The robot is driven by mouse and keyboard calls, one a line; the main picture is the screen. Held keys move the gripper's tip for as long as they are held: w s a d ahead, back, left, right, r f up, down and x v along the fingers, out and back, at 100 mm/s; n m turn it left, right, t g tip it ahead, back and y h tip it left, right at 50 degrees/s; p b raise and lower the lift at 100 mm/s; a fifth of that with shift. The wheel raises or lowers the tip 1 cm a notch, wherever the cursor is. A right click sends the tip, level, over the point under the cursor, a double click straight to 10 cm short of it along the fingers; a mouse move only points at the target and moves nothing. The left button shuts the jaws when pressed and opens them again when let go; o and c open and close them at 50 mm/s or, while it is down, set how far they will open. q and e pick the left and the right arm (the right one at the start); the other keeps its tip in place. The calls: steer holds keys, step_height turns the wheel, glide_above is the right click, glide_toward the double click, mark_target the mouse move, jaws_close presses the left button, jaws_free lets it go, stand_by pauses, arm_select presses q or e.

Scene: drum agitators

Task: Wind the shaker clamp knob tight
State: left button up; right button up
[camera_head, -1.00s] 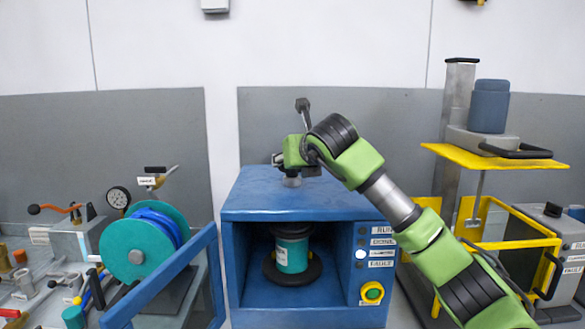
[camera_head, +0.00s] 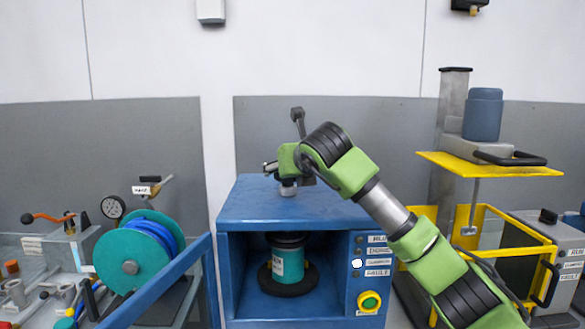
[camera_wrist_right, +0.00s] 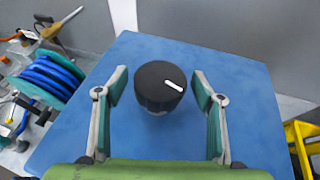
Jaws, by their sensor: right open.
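The shaker is a blue box (camera_head: 260,207) in the middle of the head view, with its front open. A teal can (camera_head: 288,264) stands inside, under a dark round clamp plate. My right gripper (camera_wrist_right: 159,88) is open, one finger on each side of the knob, with gaps showing. In the head view my right gripper (camera_head: 288,178) mostly hides the knob. My left gripper is not in view.
A panel with labelled lamps (camera_head: 357,263), one lit white, and a green button (camera_head: 370,301) are on the shaker's right front. A teal reel with blue hose (camera_head: 133,256) stands left. A yellow-framed lift (camera_head: 490,163) holding a blue drum (camera_head: 483,113) stands right.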

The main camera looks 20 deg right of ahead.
steer(key=v, duration=1.1)
steer(key=shift+s, duration=0.3)
steer(key=shift+r, duration=0.1)
